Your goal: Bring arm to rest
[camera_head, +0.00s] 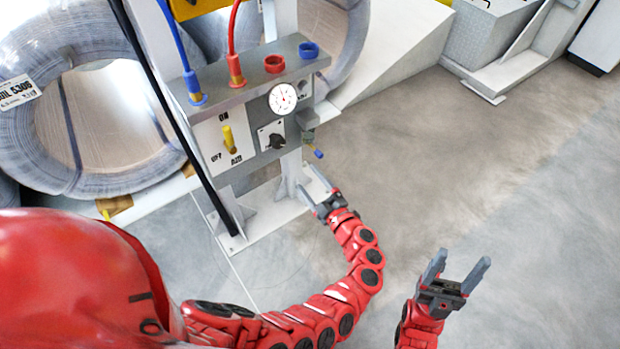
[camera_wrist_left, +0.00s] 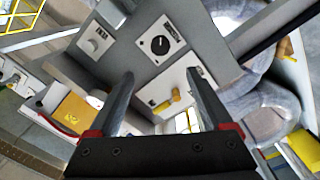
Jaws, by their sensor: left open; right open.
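My left gripper (camera_head: 310,178) is open and empty in the head view, below and to the right of the grey control panel (camera_head: 250,155). Its red arm comes in from the lower left and bends up to it. In the left wrist view its two dark fingers (camera_wrist_left: 160,78) stand wide apart with nothing between them that they hold. The panel's yellow lever (camera_wrist_left: 167,102) and black knob (camera_wrist_left: 159,45) show beyond the fingers. My right gripper (camera_head: 461,264) is open and empty at the lower right of the head view, above bare floor.
The panel carries a gauge (camera_head: 283,98), a yellow lever (camera_head: 229,139), a black knob (camera_head: 277,141), and red and blue hose fittings. A black pole (camera_head: 180,130) runs beside it. Large wire coils (camera_head: 60,125) stand at left. The floor at right (camera_head: 540,170) is clear.

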